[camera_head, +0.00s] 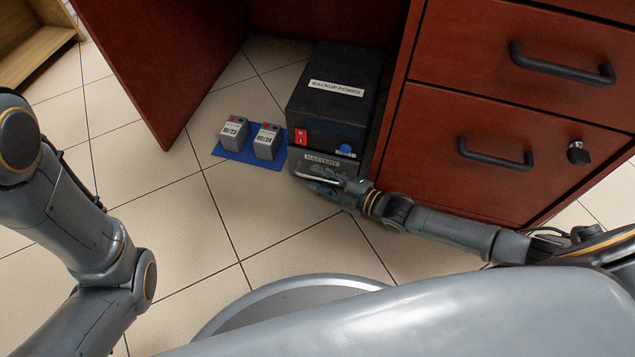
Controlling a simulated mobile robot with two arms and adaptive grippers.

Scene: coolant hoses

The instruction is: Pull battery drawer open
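The backup power unit (338,102) is a black box on the tiled floor under the desk, with a white "BACKUP POWER" label on top. The battery drawer (347,165) is low on its near face and carries a "BATTERY" label. Whether it stands slightly out cannot be made out. My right gripper (312,181) is right at the drawer's front, its fingers pointing left along it.
Two grey batteries, marked 10/23 (233,132) and 02/24 (266,143), stand on a blue mat (235,158) left of the unit. A red switch (301,136) and blue button (346,149) are on the unit. Desk drawers (490,150) rise at right. Floor in front is clear.

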